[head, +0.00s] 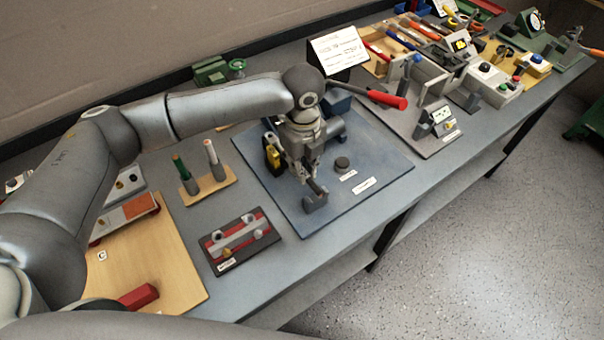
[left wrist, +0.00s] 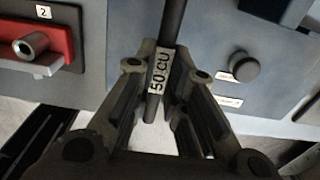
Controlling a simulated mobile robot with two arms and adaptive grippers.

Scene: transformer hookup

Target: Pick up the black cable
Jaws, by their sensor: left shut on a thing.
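My left gripper (head: 308,168) is above the blue-grey mat in the middle of the bench, pointing down. In the left wrist view its two fingers (left wrist: 166,72) are closed on the black cable (left wrist: 174,20). The cable runs from the top edge down between the fingers and carries a white label reading "50 CU". In the head view a dark, curved piece (head: 316,196) shows just below the fingertips, probably the cable's end. Much of the cable is hidden by the gripper. My right gripper is out of view.
The blue-grey mat (head: 385,160) bears a dark round knob (head: 342,163) and a yellow-and-black part (head: 272,158). A dark board with red and grey strips (head: 240,242) lies left of the mat. A red-handled tool (head: 385,98) is behind. The wooden board (head: 150,260) is at front left.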

